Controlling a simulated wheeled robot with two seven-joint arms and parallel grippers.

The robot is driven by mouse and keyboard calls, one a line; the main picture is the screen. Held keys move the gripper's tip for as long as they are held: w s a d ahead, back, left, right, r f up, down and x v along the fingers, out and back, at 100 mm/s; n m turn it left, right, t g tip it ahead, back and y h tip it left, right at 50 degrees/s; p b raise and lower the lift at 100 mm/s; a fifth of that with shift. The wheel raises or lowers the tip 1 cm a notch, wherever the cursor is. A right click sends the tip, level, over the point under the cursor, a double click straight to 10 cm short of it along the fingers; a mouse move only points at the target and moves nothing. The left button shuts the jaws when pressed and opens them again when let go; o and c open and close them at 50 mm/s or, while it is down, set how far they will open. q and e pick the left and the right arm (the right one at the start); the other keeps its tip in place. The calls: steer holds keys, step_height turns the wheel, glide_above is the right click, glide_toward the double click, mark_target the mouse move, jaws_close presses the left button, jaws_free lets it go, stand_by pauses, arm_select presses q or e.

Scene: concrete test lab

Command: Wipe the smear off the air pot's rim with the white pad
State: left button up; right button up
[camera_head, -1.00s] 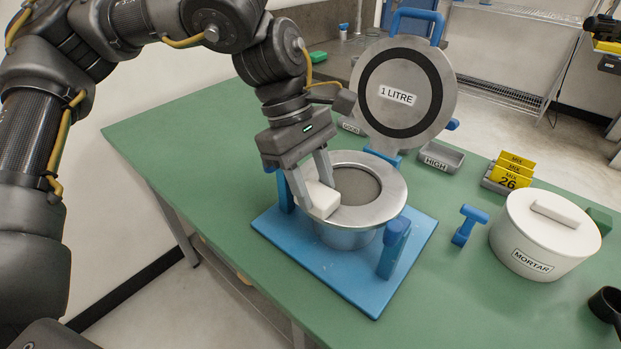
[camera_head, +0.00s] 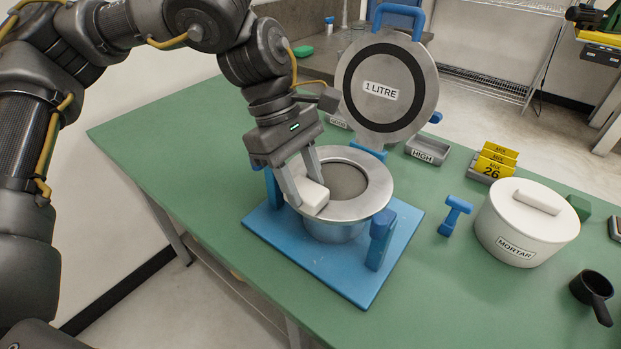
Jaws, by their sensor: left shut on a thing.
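The air pot (camera_head: 365,205) is a metal pot with a wide flat rim, standing on a blue base plate (camera_head: 345,282). Its round lid (camera_head: 415,75), marked "1 LITRE", stands open behind it. My left gripper (camera_head: 303,190) is shut on the white pad (camera_head: 314,197), which rests on or just over the left front part of the rim. No smear shows on the visible rim; the pad and fingers hide part of it. My right gripper is not in view.
To the right are a blue T-shaped clamp (camera_head: 454,214), a white lidded mortar tub (camera_head: 520,232) and a black scoop (camera_head: 591,290). Behind are a grey tray marked "HIGH" (camera_head: 430,151) and yellow cards (camera_head: 493,163). The green table (camera_head: 185,145) is clear at left.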

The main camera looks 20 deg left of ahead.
arm_select(q)
steer(key=shift+w+a+f, duration=0.1)
steer(key=shift+a+f, duration=0.05)
steer(key=shift+a, duration=0.2)
steer(key=shift+d+f, duration=0.1)
steer(key=shift+d, duration=0.05)
steer(key=shift+s+d, duration=0.15)
steer(key=shift+s, duration=0.1)
steer(key=shift+s+d, duration=0.2)
steer(key=shift+d, duration=0.4)
steer(key=shift+s+d, duration=0.15)
steer(key=shift+d, duration=0.4)
steer(key=shift+c, duration=0.3)
steer(key=shift+w+a+r, duration=0.15)
steer(key=shift+a+r, duration=0.1)
steer(key=shift+a, duration=0.05)
steer(key=shift+w+a+r+p, duration=0.1)
steer(key=shift+w+a+p, duration=0.2)
steer(key=shift+a, duration=0.3)
steer(key=shift+w+a+p, duration=0.2)
steer(key=shift+a+p, duration=0.2)
steer(key=shift+a, duration=0.2)
steer(key=shift+d, duration=0.1)
